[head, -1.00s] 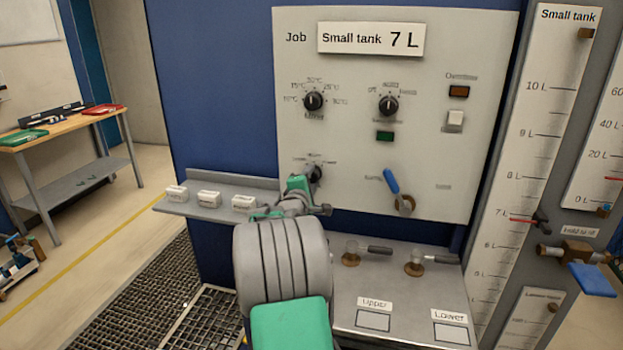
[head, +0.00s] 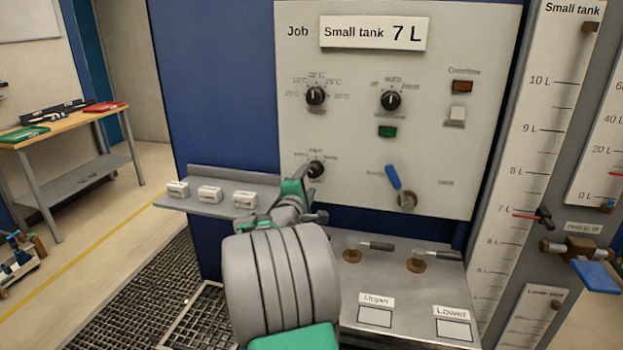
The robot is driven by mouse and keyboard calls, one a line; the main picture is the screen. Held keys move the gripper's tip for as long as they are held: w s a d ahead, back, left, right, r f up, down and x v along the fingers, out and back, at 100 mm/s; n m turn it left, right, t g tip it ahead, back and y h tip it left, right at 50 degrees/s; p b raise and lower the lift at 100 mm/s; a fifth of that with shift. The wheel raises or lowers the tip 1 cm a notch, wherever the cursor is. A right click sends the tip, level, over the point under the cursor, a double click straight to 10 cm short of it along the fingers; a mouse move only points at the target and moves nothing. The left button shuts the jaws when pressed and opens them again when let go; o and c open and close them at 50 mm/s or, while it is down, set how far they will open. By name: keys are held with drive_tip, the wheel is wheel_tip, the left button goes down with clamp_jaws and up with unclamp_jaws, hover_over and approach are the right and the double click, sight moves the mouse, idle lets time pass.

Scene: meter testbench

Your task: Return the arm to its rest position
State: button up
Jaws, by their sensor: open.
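My gripper (head: 296,192), at the end of my green and grey arm, is in front of the lower left of the light panel (head: 440,130). It is open, and nothing shows held in it. Its tip appears close to the lower black knob (head: 316,169); I cannot tell whether it touches. The thick grey arm link hides part of the bench below and much of the wrist.
A grey shelf with white labelled blocks (head: 210,194) is left of my gripper. Valve handles (head: 375,245) stand on the steel ledge to the right. A blue lever (head: 392,178) juts from the panel. The floor at the left has clear room.

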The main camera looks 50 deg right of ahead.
drive_tip(key=shift+v, duration=1.1)
